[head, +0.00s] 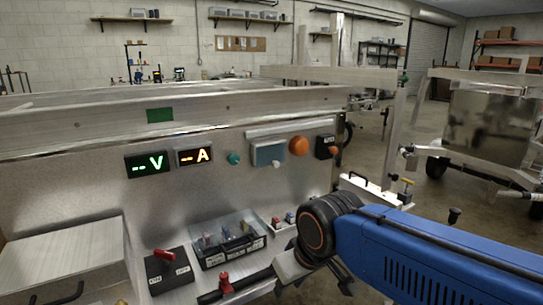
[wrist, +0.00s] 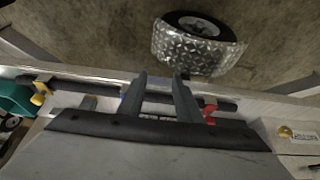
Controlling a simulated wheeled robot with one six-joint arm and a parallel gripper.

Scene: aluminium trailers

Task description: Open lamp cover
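On the metal trailer panel, a blue-grey flat cover (head: 268,154) with a small white knob sits under a metal ledge (head: 290,127). A round orange lamp (head: 298,146) is just right of it. I cannot tell for sure which of these is the lamp cover. My gripper (wrist: 160,78) is open in the wrist view, with nothing between its two fingers. In the head view it is low in front of the panel, below and apart from the cover and lamp, mostly hidden by my wrist. The wrist view shows neither cover nor lamp.
Two displays (head: 148,164) and a teal button (head: 233,158) are left of the cover; a black switch box (head: 325,147) is right. Below are a clear-lidded case (head: 228,238) and a red-handled switch (head: 167,269). The wrist view shows a trailer wheel (wrist: 197,25).

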